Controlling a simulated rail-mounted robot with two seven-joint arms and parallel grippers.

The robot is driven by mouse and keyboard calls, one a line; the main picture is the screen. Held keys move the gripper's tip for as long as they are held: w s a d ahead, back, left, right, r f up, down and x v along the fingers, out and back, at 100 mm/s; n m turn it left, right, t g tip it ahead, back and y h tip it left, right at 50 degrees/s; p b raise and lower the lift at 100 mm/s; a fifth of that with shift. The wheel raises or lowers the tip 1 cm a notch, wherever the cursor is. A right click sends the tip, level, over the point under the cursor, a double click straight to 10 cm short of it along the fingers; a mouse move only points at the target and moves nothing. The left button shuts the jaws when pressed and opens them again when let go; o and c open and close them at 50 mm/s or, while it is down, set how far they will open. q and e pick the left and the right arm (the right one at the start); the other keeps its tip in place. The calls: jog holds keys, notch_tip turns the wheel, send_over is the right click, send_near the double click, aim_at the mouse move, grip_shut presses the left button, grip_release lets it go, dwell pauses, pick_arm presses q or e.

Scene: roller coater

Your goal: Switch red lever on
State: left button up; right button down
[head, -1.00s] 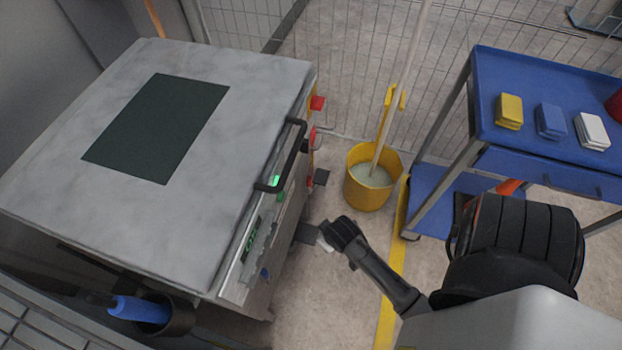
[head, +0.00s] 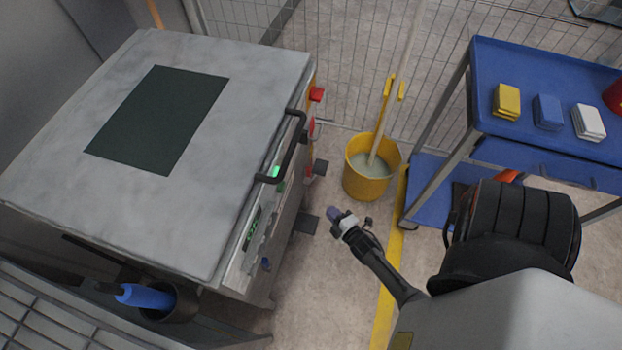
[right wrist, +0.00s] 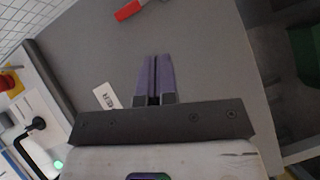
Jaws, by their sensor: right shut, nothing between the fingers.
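A red lever (right wrist: 128,10) shows at the top edge of the right wrist view, on a grey panel, partly cut off by the frame. In the head view, a red part (head: 311,128) shows on the machine's right side, below a red knob (head: 317,94); I cannot tell whether it is the same lever. My right gripper (head: 334,214) is to the right of the machine, apart from it. Its purple fingers, also in the right wrist view (right wrist: 155,75), are shut and empty, with the lever beyond their tips. My left gripper is not in view.
The grey machine (head: 240,75) has a black handle (head: 291,150) on its near right edge. A yellow bucket (head: 366,183) with a mop stands on the floor beyond my right gripper. A blue cart (head: 490,60) stands at right.

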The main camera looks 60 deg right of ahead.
aim_at(308, 175)
jog(key=r+n, duration=0.1)
jog(key=r+n+t, duration=0.1)
jog(key=a+r+n+t, duration=0.1)
jog(key=shift+w+n, duration=0.3)
jog(key=shift+w, duration=0.05)
jog(key=shift+d, duration=0.1)
jog(key=b+x, duration=0.3)
jog(key=x, duration=0.7)
jog(key=shift+w+b, duration=0.25)
jog(key=shift+b, duration=0.15)
jog(key=d, duration=0.1)
jog(key=d+b, duration=0.1)
jog(key=shift+w+d, duration=0.35)
jog(key=shift+w, duration=0.05)
jog(key=shift+w+d, duration=0.1)
jog(key=shift+d, duration=0.3)
jog(key=shift+w, duration=0.1)
